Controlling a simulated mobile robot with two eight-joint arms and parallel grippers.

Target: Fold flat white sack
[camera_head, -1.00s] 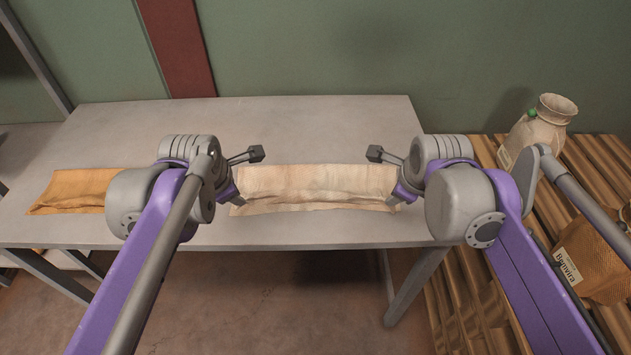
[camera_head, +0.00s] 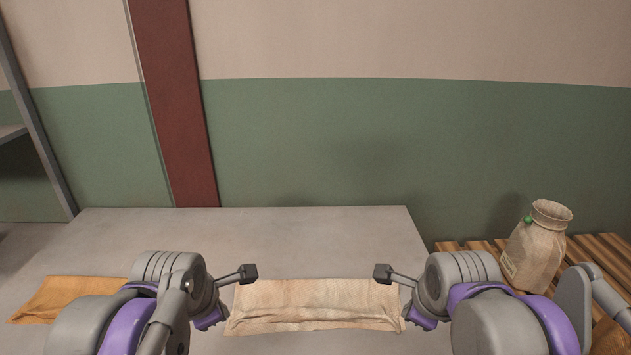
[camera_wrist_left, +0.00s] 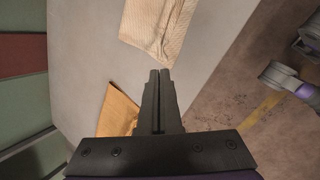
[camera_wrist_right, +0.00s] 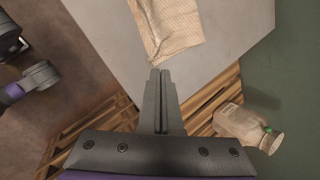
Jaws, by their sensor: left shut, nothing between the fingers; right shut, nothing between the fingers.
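The white sack (camera_head: 315,305) is cream-coloured and lies as a flat, creased strip on the grey table, its long side running left to right. One end of it shows in the left wrist view (camera_wrist_left: 155,25) and the other in the right wrist view (camera_wrist_right: 170,22). My left gripper (camera_head: 226,311) is at the sack's left end; in its wrist view the fingers (camera_wrist_left: 160,72) are shut and empty, just short of the fabric. My right gripper (camera_head: 406,311) is at the right end; its fingers (camera_wrist_right: 160,72) are shut and empty, apart from the sack in the picture.
An orange-brown cloth or sack (camera_head: 75,296) lies flat at the table's left. The grey table (camera_head: 290,240) is clear behind the white sack. An upright beige sack (camera_head: 538,250) stands on wooden slats (camera_head: 600,252) at the right. A wall is behind the table.

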